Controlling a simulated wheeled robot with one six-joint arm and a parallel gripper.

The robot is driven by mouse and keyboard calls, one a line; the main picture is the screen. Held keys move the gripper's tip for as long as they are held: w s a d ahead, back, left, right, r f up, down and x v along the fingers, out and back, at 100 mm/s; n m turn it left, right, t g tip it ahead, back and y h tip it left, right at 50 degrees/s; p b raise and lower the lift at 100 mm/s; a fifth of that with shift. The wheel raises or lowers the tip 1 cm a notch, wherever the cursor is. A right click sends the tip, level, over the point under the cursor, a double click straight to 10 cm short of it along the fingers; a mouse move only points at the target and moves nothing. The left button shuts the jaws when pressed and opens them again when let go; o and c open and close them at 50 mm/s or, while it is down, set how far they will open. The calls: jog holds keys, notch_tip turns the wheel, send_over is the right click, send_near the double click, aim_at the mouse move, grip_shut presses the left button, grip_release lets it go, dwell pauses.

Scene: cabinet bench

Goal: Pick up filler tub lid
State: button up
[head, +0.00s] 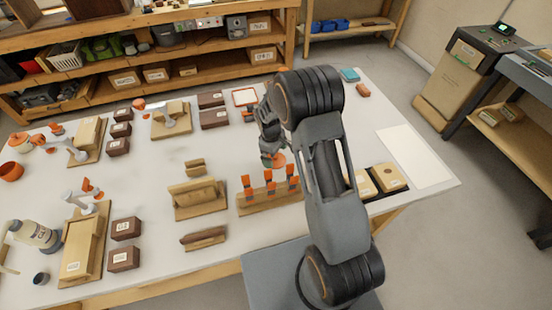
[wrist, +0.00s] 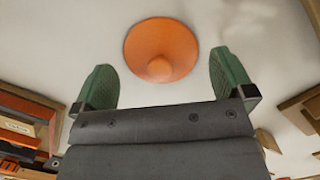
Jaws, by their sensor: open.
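The filler tub lid (wrist: 160,45) is a round orange disc with a small knob, lying on the white tabletop. In the wrist view it shows between and just beyond my green fingertips. In the head view a part of the lid (head: 279,159) shows beside my gripper (head: 270,157), which hides the rest. My gripper (wrist: 164,76) is open and empty, with one finger to each side of the lid. I cannot tell how high the fingers are above the table.
A wooden rack with orange-handled tools (head: 268,197) stands just in front of my gripper. A wooden block stand (head: 198,198) is to its left. Small boxes (head: 388,177) lie at the right, near a white sheet (head: 415,155). An orange-rimmed frame (head: 245,97) lies behind.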

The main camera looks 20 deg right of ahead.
jog(key=shift+s+d+f, duration=0.1)
jog(key=shift+f, duration=0.55)
jog(key=c, duration=0.7)
